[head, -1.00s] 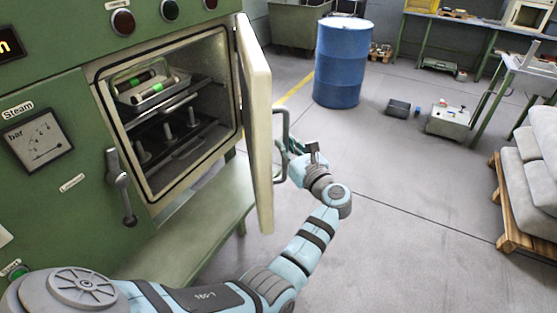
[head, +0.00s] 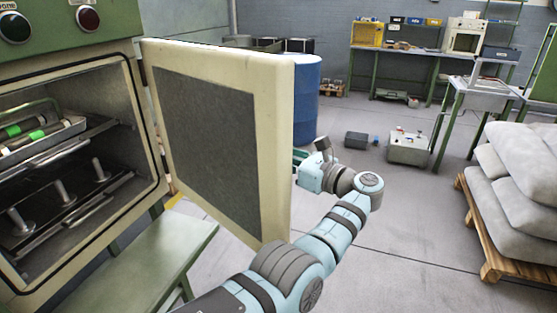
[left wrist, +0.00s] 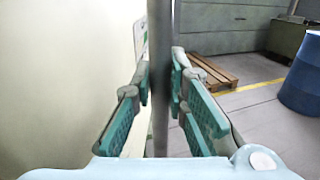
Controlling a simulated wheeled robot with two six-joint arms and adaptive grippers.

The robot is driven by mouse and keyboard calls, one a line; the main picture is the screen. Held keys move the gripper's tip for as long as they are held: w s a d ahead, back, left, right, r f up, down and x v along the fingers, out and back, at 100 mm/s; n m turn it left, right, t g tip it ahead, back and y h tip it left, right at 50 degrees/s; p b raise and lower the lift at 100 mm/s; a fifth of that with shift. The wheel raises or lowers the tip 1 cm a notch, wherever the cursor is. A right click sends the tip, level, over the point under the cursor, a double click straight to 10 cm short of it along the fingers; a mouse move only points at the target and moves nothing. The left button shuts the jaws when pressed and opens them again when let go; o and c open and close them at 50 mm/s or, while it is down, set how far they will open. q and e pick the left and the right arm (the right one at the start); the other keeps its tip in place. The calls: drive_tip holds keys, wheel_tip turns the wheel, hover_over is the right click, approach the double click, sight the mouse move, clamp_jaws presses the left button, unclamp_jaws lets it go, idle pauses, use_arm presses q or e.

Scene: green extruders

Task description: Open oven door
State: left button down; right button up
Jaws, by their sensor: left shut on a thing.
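The oven door (head: 275,110) stands wide open, its grey inner panel facing me in the head view. The oven chamber (head: 75,160) at the left is exposed, with a tray (head: 45,143) holding tubes with green bands on its rack. My left gripper (head: 302,160) is at the door's outer side, partly hidden behind its edge. In the left wrist view, my left gripper (left wrist: 160,110) has its teal fingers around the vertical grey bar of the door handle (left wrist: 160,60). The cream outer face of the door fills the left of that view. My right gripper is not seen.
A green bench (head: 150,260) stands below the oven. A blue barrel (head: 306,95) is behind the door. Grey sacks (head: 520,180) on a wooden pallet (head: 485,240) stand at the right. The floor between is clear.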

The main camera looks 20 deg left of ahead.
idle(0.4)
use_arm(q)
drive_tip(key=c, duration=1.6)
unclamp_jaws()
drive_tip(key=shift+w+f, duration=0.1)
drive_tip(key=shift+w, duration=0.05)
drive_tip(key=shift+o, duration=0.2)
